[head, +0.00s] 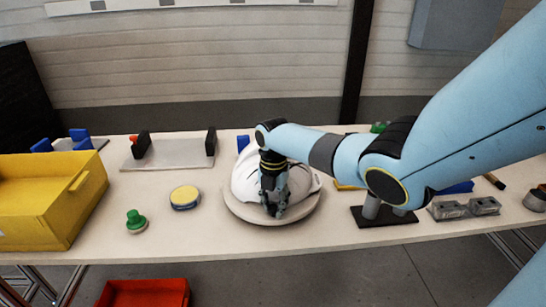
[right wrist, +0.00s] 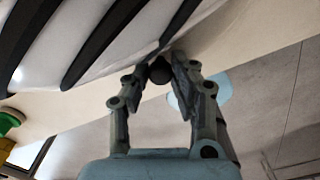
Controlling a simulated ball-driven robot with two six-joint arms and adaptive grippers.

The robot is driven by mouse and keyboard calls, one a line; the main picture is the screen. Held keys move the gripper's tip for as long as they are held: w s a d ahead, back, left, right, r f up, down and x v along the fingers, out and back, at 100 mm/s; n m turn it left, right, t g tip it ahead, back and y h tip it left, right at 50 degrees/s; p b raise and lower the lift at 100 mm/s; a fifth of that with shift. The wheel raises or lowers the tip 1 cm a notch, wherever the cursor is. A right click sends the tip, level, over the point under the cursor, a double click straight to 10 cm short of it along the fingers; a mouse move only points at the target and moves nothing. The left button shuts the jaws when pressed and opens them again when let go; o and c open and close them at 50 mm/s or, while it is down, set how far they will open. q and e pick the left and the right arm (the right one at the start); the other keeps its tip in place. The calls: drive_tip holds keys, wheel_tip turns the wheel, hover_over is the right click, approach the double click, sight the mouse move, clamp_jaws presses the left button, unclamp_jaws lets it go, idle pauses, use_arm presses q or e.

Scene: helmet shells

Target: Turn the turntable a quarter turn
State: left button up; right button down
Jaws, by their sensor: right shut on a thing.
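The turntable (head: 238,211) is a round beige disc near the front edge of the table. A white helmet shell (head: 243,184) with black slots rests on it. My right gripper (head: 276,212) points down at the front of the disc, close to the shell. In the right wrist view my right gripper (right wrist: 163,78) has its fingers on either side of a small black round knob (right wrist: 159,72) and is shut on it. The shell's slotted side (right wrist: 100,40) fills the upper left there. My right arm hides part of the shell. My left gripper is not in view.
A yellow bin (head: 40,205) stands at the left. A green knobbed piece (head: 136,222) and a blue-yellow round tin (head: 184,197) lie left of the turntable. A dark stand (head: 385,217) and grey blocks (head: 465,208) are at the right. A red bin (head: 145,292) is below the table.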

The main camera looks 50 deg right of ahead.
drive_tip(key=shift+r, duration=0.1)
drive_tip(key=c, duration=1.1)
unclamp_jaws()
wheel_tip(320, 180, up, 12)
